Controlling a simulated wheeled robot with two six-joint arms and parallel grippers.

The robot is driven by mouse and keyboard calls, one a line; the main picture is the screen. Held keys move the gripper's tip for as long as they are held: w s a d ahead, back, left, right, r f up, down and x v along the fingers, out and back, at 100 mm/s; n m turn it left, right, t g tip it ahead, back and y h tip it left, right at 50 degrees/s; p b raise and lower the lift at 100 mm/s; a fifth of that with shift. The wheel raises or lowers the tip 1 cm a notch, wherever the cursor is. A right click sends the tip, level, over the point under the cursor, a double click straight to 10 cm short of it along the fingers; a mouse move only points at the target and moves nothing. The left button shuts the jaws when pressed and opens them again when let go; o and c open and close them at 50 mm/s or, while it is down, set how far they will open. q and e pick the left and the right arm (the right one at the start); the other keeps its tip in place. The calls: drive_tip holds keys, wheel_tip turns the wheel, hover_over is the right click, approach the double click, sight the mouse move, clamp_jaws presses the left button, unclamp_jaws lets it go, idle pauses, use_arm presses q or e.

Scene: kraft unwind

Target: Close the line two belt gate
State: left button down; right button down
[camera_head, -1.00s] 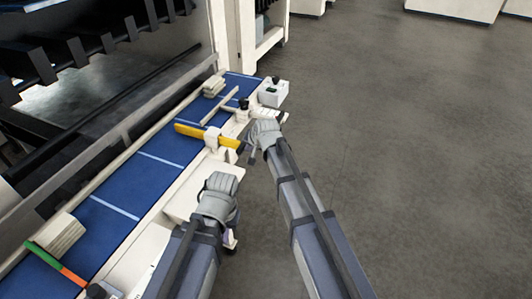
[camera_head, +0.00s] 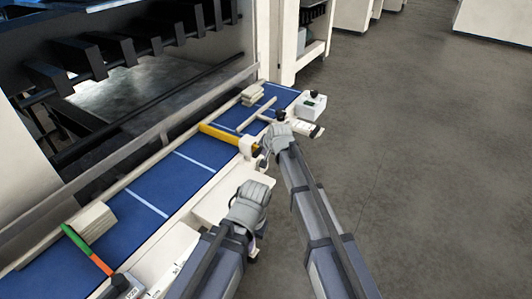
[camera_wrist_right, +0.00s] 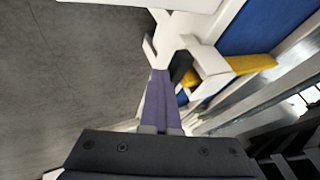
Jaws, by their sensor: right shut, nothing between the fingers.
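A yellow gate bar (camera_head: 220,135) lies across the blue belt (camera_head: 150,205) at its middle. Its near end meets a white post with a dark knob at the belt's right edge. It also shows in the right wrist view (camera_wrist_right: 252,64), with the dark knob (camera_wrist_right: 181,68) beside it. My right gripper (camera_head: 264,156) is at that knob end; its purple fingers (camera_wrist_right: 160,82) are shut and empty, close beside the knob. I cannot tell whether they touch it. My left gripper (camera_head: 258,236) hangs lower, right of the belt's edge; its fingers are mostly hidden.
A pale gate bar (camera_head: 257,114) crosses the belt farther up, and a green and orange bar (camera_head: 87,249) crosses it at lower left. A white box (camera_head: 311,105) stands at the far end. Grey floor on the right is clear.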

drive_tip(key=shift+a, duration=0.2)
drive_tip(key=s+d+r+p, duration=0.6)
drive_tip(key=s+r+p, duration=0.1)
drive_tip(key=r+p, duration=0.1)
drive_tip(key=shift+s, duration=0.35)
drive_tip(key=shift+f, duration=0.1)
drive_tip(key=s+d+f+n+g+h+b, duration=0.1)
drive_tip(key=s+f+n+g+b, duration=0.1)
drive_tip(key=s, duration=0.7)
drive_tip(key=s+d+f+n+g+h+b, duration=0.1)
drive_tip(key=s+f+n+g+b, duration=0.2)
drive_tip(key=s+f, duration=0.4)
drive_tip(key=s+d+f+n+g+h+b, duration=0.1)
drive_tip(key=s+f+b, duration=0.4)
drive_tip(key=s, duration=0.7)
drive_tip(key=n+g+h, duration=0.1)
drive_tip(key=n, duration=0.1)
drive_tip(key=shift+s+d+n, duration=0.15)
drive_tip(key=shift+d+n, duration=0.1)
drive_tip(key=shift+n, duration=0.05)
